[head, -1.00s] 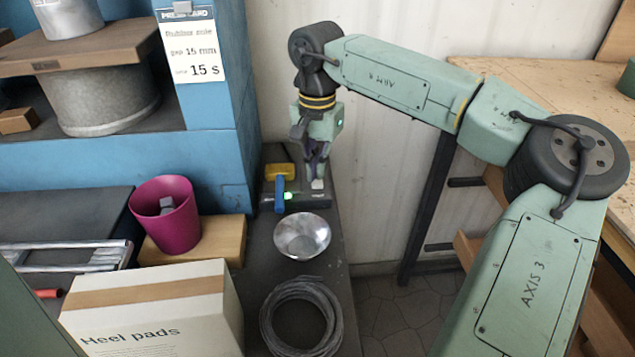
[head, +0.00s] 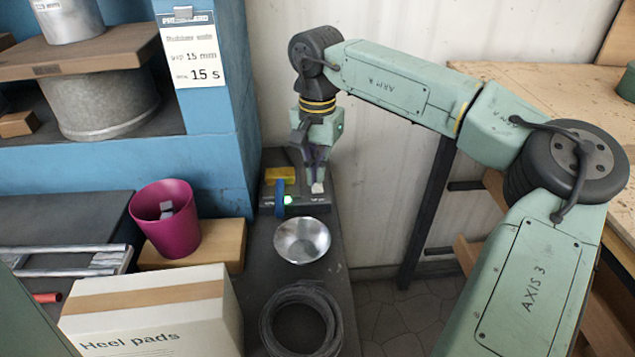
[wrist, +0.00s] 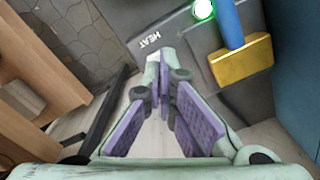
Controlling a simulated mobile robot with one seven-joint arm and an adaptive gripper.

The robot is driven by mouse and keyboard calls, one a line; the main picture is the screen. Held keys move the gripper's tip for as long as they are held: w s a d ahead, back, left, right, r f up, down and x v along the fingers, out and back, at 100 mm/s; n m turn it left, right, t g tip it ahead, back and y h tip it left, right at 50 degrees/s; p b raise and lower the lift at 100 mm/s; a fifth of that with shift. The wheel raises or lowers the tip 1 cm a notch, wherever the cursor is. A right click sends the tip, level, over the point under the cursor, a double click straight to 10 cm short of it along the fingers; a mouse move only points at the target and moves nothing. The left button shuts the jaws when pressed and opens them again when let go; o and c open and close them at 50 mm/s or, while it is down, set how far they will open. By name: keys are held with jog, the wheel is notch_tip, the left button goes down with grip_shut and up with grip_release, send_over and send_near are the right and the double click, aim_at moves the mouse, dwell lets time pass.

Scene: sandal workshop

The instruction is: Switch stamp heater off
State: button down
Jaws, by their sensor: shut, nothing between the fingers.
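The stamp heater (head: 318,203) is a dark flat box on the narrow bench by the wall. Its green lamp (head: 287,200) is lit; it also glows in the wrist view (wrist: 203,9). A yellow block (head: 280,174) with a blue handle (head: 279,198) is on the left of the box. A small pale switch (head: 317,188) is on its right, near the "HEAT" lettering (wrist: 150,40) in the wrist view. My gripper (head: 318,178) is shut and empty, pointing down at the switch. The fingertips partly hide it; I cannot tell whether they touch it or which way it is tipped.
A metal bowl (head: 302,239) and a coil of cable (head: 301,320) lie on the bench in front of the heater. A blue press frame (head: 222,120) stands close on the left. A magenta cup (head: 166,225) and a "Heel pads" box (head: 150,310) are further left.

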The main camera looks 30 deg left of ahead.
aim_at(317, 188)
jog(key=shift+f+b, duration=0.6)
jog(key=shift+f, duration=0.6)
dwell(0.8)
jog(key=shift+r, duration=0.15)
jog(key=shift+r+p, duration=3)
jog(key=shift+r, duration=0.4)
